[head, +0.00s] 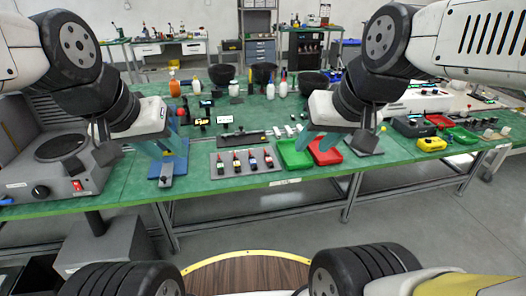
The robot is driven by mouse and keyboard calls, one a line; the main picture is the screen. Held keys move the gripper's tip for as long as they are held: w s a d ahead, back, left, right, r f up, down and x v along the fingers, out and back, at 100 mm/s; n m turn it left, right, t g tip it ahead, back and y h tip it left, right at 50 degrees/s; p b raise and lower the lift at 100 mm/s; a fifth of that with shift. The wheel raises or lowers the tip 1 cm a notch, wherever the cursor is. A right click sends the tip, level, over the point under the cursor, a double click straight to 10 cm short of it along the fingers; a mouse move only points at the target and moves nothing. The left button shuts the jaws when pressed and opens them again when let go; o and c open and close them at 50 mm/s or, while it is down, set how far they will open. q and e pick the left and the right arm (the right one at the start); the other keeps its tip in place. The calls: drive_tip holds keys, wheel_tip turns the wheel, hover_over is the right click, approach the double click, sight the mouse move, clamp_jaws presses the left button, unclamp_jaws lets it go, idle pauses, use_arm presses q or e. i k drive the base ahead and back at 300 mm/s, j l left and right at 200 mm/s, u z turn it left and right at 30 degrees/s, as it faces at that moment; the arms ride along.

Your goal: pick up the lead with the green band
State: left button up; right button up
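Several short dark leads (237,163) with coloured bands lie side by side on a grey tray (216,174) at the front middle of the green bench. The bands are too small for me to tell surely which one is green. My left gripper (165,147) is left of the tray, above the bench's front edge, near a blue stand. Its fingers look spread and empty. My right gripper (325,138) is right of the tray, over the green and red bins. Its fingers also look spread and empty. Neither gripper touches a lead.
A blue stand (171,168) is left of the tray; a green bin (290,166) and a red bin (326,158) are right of it. A hotplate (50,165) stands at the far left, a yellow tool (432,144) at right. Bottles and dark bowls line the back.

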sight(219, 163)
drive_tip(key=i+l+u, duration=0.2)
drive_tip(key=u, duration=0.25)
drive_tip(key=i+l+u, duration=0.1)
drive_tip(key=l+u, duration=0.35)
drive_tip(key=i+l+u, duration=0.1)
drive_tip(key=l+u, duration=0.25)
drive_tip(key=u, duration=0.15)
